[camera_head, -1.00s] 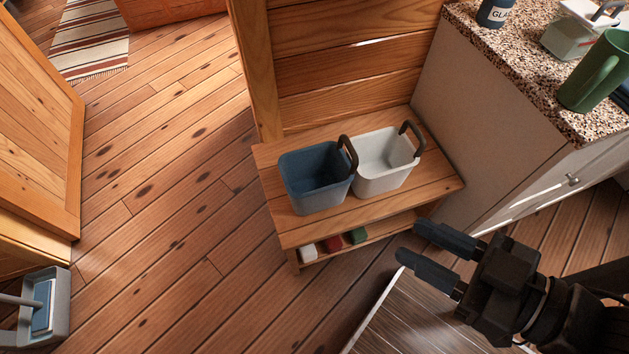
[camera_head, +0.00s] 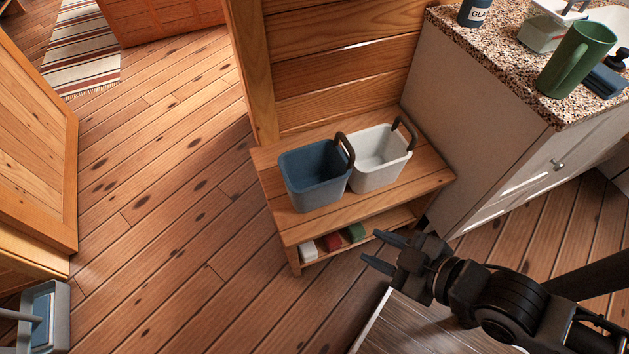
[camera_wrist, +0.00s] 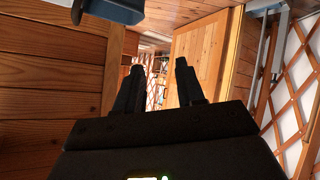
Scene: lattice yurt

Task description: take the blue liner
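The blue liner (camera_head: 316,176) is a square-sided blue bin with a dark handle at its right side. It stands upright on the top of a low wooden bench (camera_head: 272,211), left of a white liner (camera_head: 380,161). My gripper (camera_head: 370,248) is open and empty, in front of the bench and to the lower right of the blue liner, apart from it. In the wrist view the two fingers (camera_wrist: 158,85) stand apart with nothing between them. A blue-grey thing shows at the top left of the wrist view; I cannot tell for sure that it is the blue liner.
White, red and green items (camera_head: 332,243) lie on the bench's lower shelf. A counter (camera_head: 530,70) at right bears a green mug (camera_head: 578,60) and a dark jar. A grey bucket (camera_head: 42,318) stands at lower left. The floor left of the bench is clear.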

